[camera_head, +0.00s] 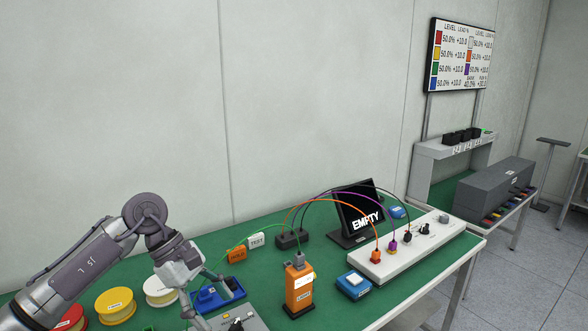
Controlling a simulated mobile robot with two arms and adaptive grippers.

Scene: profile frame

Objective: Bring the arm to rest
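My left arm (85,262) comes in from the lower left and reaches over the green table (330,300). Its gripper (217,303) points down and right, with its two fingers spread apart. I see nothing held between them. The gripper is beside a blue fixture (218,294) and above a grey box (244,321) at the bottom edge, which it partly hides. I cannot tell whether a fingertip touches either. My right arm and gripper are not in view.
Right of the gripper stands an orange device (298,289), then a blue-and-white box (353,285). A black screen (357,212) reads EMPTY. Spools (115,306) lie left, near the arm.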

